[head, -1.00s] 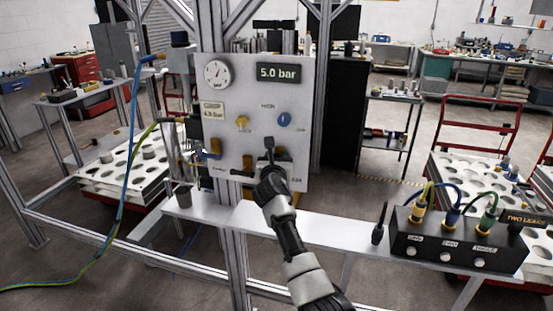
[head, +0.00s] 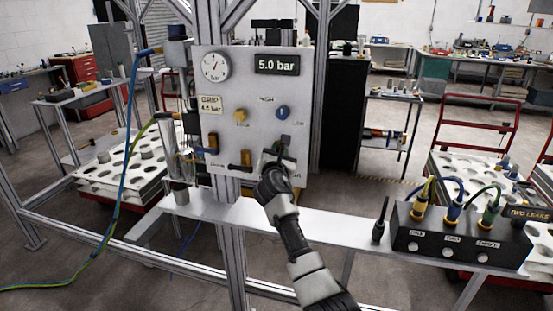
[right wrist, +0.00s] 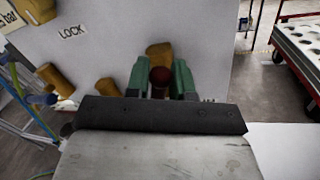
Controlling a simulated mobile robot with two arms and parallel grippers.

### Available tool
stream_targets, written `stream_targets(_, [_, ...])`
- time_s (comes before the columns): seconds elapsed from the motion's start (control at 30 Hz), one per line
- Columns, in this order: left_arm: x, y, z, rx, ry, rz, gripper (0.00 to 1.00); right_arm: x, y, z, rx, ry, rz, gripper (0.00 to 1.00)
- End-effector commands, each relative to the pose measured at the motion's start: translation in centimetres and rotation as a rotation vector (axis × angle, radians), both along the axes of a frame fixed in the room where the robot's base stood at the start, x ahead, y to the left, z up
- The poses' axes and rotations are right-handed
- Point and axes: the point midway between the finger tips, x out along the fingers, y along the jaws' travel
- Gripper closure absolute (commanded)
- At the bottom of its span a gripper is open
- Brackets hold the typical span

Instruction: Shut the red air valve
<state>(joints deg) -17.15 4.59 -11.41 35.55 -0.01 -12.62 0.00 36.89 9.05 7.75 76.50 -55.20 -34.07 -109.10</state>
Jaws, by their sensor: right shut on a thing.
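The red air valve shows in the right wrist view as a dark red rounded end (right wrist: 160,77) in front of a brass-coloured fitting (right wrist: 158,51) on the grey panel. The green fingers of my right gripper (right wrist: 160,82) are shut on it, one on each side. In the head view my right gripper (head: 279,152) is at the lower right of the panel (head: 225,120), and hides the valve there. The valve's exact angle cannot be told. My left gripper is not in view.
A white shelf (head: 330,227) runs below, with a black connector box (head: 460,240) at right. A frame post (head: 233,250) stands close left.

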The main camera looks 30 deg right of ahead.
Motion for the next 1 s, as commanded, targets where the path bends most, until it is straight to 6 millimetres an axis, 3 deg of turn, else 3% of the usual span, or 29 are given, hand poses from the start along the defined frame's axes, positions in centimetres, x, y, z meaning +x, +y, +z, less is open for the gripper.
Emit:
stream_targets(0.03, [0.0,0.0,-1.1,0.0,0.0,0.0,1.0,-0.1,-0.1,-0.6,0.028,-0.036,-0.001,1.0])
stream_targets(1.0, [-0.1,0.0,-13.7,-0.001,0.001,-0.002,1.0,-1.2,-1.0,-2.4,0.62,-0.724,-0.001,1.0])
